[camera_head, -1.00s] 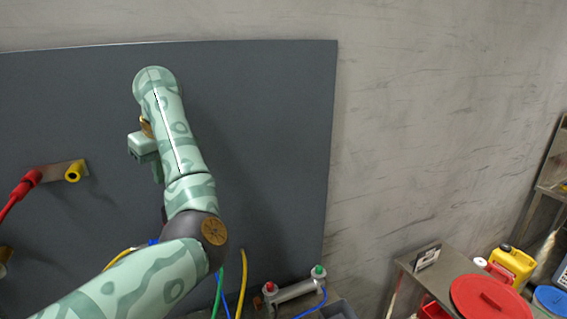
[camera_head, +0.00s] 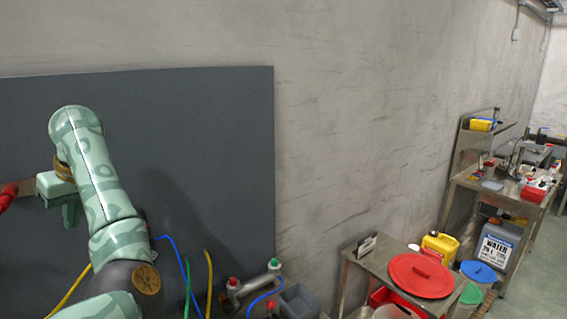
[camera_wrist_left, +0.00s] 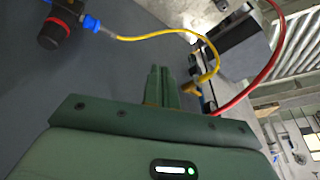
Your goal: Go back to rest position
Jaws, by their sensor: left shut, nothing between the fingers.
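My left arm, patterned in two greens, rises from the bottom left of the head view in front of a dark grey panel (camera_head: 225,130). My left gripper (camera_head: 72,215) hangs at its far end, partly hidden by the forearm. In the left wrist view its two green fingers (camera_wrist_left: 160,84) are together and empty. They stand apart from the yellow hose (camera_wrist_left: 150,37) that arcs above them in the picture. My right gripper is not in view.
A red connector (camera_head: 8,194) shows at the left edge. A manifold (camera_head: 252,284) with red and green knobs sits low. A steel table (camera_head: 378,262) and red lid (camera_head: 420,276) stand right; the upper middle is bare wall.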

